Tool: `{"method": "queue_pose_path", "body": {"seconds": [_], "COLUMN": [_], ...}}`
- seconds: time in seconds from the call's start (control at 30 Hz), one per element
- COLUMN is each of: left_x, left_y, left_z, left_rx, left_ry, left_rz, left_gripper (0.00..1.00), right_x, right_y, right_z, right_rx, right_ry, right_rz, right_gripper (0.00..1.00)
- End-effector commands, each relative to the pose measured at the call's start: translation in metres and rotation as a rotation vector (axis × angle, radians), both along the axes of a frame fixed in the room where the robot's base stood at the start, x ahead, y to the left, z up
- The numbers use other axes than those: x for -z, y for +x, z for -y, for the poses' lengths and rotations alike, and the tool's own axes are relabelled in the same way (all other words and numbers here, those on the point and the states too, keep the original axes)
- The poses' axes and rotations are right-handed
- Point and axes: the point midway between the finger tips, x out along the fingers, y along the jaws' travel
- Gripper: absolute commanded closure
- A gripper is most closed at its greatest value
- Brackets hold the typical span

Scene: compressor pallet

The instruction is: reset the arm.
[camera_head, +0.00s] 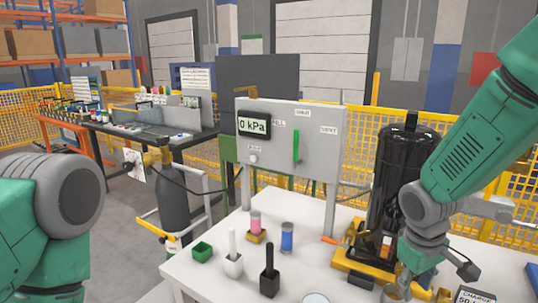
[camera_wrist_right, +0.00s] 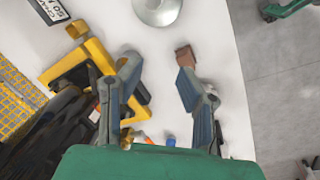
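My right arm comes in from the right in the head view, and its gripper (camera_head: 403,284) is low over the white table by the yellow pallet base (camera_head: 360,266). The black compressor cylinder (camera_head: 402,170) stands upright on that base, partly behind my arm. In the right wrist view, the gripper's two fingers (camera_wrist_right: 158,62) are spread apart with bare table between them. A small brown block shape (camera_wrist_right: 185,56) shows at the right-hand fingertip; I cannot tell whether it is part of the finger. The left arm shows only its green and grey upper part; its gripper is out of view.
A round metal dish (camera_wrist_right: 157,8) lies beyond the fingers.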

Motion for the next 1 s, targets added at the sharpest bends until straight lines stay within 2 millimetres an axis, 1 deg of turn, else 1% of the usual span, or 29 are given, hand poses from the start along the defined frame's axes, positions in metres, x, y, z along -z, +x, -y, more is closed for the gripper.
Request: {"method": "queue_pose_path", "body": {"seconds": [0.03,0.17,0.27,0.37,0.47,0.57,0.6,0.67,0.7,0.8,0.83,0.9,1.0], "left_x": [0.000,0.000,0.000,0.000,0.000,0.000,0.000,0.000,0.000,0.000,0.000,0.000,0.000], "left_y": [0.000,0.001,0.001,0.000,0.000,0.000,0.000,0.000,0.000,0.000,0.000,0.000,0.000], "left_z": [0.000,0.000,0.000,0.000,0.000,0.000,0.000,0.000,0.000,0.000,0.000,0.000,0.000], "left_rx": [0.000,-0.001,-0.001,-0.001,-0.001,-0.001,-0.001,-0.001,-0.001,-0.001,-0.001,-0.001,-0.001], "left_ry": [0.000,0.000,0.000,0.001,0.001,0.001,0.001,0.001,0.001,0.000,0.000,0.000,0.000], "left_rz": [0.001,0.001,0.001,0.001,0.000,0.000,0.000,0.000,0.001,0.001,0.001,0.001,0.000], "left_gripper": [0.64,0.64,0.64,0.64,0.64,0.64,0.64,0.64,0.64,0.64,0.64,0.64,0.64], "right_x": [0.011,0.037,0.062,0.091,0.124,0.163,0.179,0.199,0.210,0.223,0.226,0.228,0.229], "right_y": [-0.004,-0.017,-0.033,-0.052,-0.078,-0.119,-0.140,-0.175,-0.196,-0.238,-0.247,-0.262,-0.272], "right_z": [-0.003,-0.008,-0.012,-0.015,-0.018,-0.020,-0.020,-0.019,-0.018,-0.015,-0.014,-0.012,-0.011], "right_rx": [0.001,0.010,0.019,0.036,0.063,0.104,0.125,0.160,0.183,0.225,0.233,0.249,0.258], "right_ry": [0.007,0.033,0.057,0.087,0.119,0.152,0.163,0.175,0.179,0.177,0.175,0.170,0.166], "right_rz": [-0.007,-0.010,-0.012,-0.016,-0.020,-0.027,-0.029,-0.028,-0.025,-0.009,-0.007,0.004,0.012], "right_gripper": [0.68,0.68,0.68,0.68,0.68,0.68,0.68,0.68,0.68,0.68,0.68,0.68,0.68]}}
